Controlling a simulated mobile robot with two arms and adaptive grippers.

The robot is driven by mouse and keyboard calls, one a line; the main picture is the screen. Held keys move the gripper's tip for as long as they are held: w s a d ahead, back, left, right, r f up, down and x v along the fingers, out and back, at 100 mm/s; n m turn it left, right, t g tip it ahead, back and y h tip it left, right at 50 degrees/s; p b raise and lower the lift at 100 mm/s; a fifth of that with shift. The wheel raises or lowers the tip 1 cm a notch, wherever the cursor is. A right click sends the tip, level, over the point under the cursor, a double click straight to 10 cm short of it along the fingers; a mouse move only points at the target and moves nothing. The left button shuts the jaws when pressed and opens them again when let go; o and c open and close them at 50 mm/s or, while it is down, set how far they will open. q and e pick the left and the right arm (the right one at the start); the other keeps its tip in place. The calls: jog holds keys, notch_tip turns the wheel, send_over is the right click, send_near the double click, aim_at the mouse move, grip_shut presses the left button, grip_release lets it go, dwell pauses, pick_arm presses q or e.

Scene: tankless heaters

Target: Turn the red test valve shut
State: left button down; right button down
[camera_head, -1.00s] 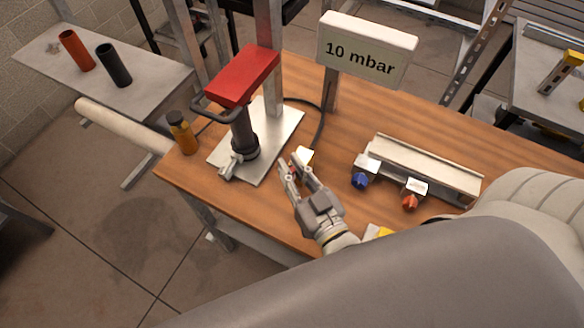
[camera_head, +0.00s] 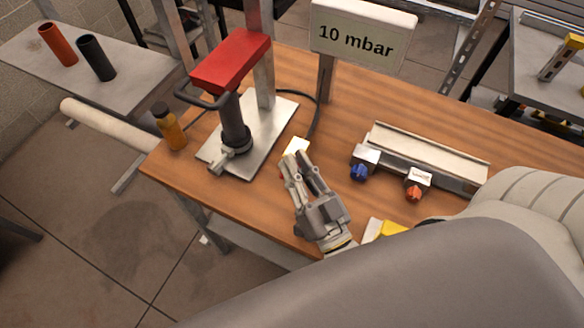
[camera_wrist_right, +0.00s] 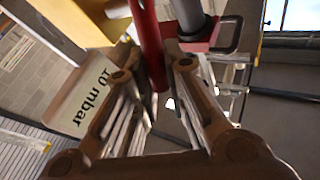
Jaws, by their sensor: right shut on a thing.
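The red test valve shows mostly as a red handle (camera_wrist_right: 150,45) between the fingers in the right wrist view. In the head view only a small red bit shows at my fingertips, beside a pale block (camera_head: 296,147) on the bench; the rest is hidden by the fingers. My right gripper (camera_head: 297,166) is at this spot, shut on the red handle; its fingertips also show in the right wrist view (camera_wrist_right: 158,68). How far the valve is turned cannot be told. A sign reading "10 mbar" (camera_head: 362,40) stands behind. My left gripper is not in view.
A pump with a red top (camera_head: 230,62) stands on a metal plate left of my gripper, near an amber bottle (camera_head: 171,128). A metal rail with a blue knob (camera_head: 359,172) and an orange knob (camera_head: 414,193) lies to the right. Bare wood (camera_head: 250,205) shows in front.

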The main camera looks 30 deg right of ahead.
dwell(0.3)
jog(key=c, duration=1.5)
grip_release()
jog(key=shift+o, duration=0.2)
jog(key=s, duration=1.3)
jog(key=shift+d+f, duration=0.15)
jog(key=shift+d, duration=0.15)
jog(key=shift+s, duration=0.1)
